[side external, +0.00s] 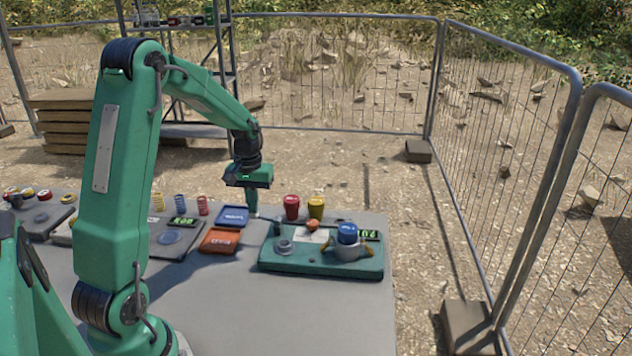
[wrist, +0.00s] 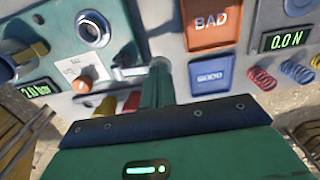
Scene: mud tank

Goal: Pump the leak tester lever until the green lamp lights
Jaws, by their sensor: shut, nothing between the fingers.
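The leak tester is a green panel (side external: 285,264) at the right end of the table; it also fills the left of the wrist view (wrist: 55,42). It bears a grey ring (wrist: 92,28), an orange knob (wrist: 82,84) on a white plate, and a blue-topped part (side external: 347,232) in a clamp with yellow jaws. Its display (wrist: 37,91) shows about 2 bar; the last digit is unclear. A grey bar (wrist: 130,72) by its edge may be the lever; I cannot tell. I see no lit green lamp. My gripper (side external: 252,212) is shut and empty, pointing down just left of the panel.
An orange BAD tray (side external: 219,241) and a blue GOOD tray (side external: 232,216) lie left of the tester. A red cup (side external: 291,207) and a yellow cup (side external: 316,207) stand behind it. The table front (side external: 270,315) is clear.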

